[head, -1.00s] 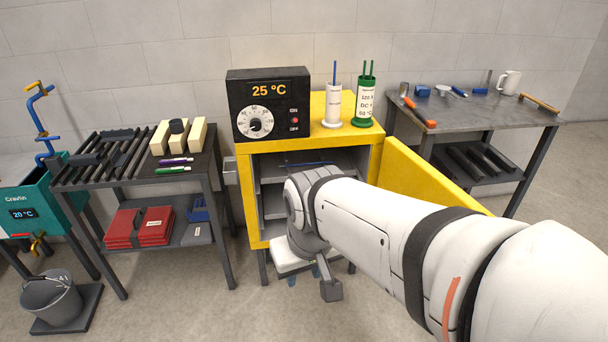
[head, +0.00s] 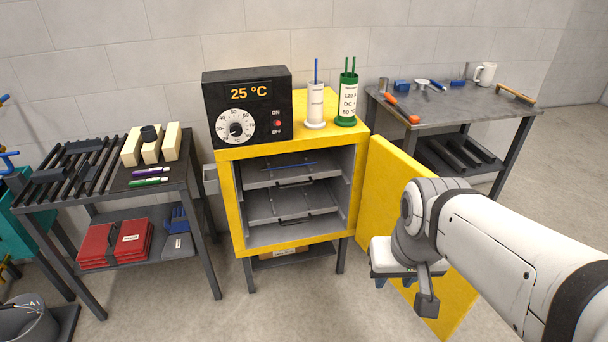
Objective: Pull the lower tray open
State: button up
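The yellow cabinet (head: 238,215) stands open, its door (head: 385,165) swung out to the right. Inside, the lower tray (head: 264,205) is a grey wire-marked shelf with a dark front handle (head: 296,217). It sits inside the cabinet, below the upper tray (head: 262,178), which has its own handle and a thin blue rod on it. My gripper (head: 394,283) points down in front of the open door, right of the cabinet opening and apart from the lower tray. Its blue fingertips show apart under the white palm, with nothing seen between them.
A black control box (head: 247,108) reading 25 °C, a white holder (head: 315,105) and a green holder (head: 347,100) stand on the cabinet. A rack table (head: 190,200) is at left, a tool bench (head: 450,115) behind right. The floor before the cabinet is clear.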

aim_at(266, 205)
jog(key=u, duration=0.05)
jog(key=i, duration=1)
jog(key=z, duration=0.1)
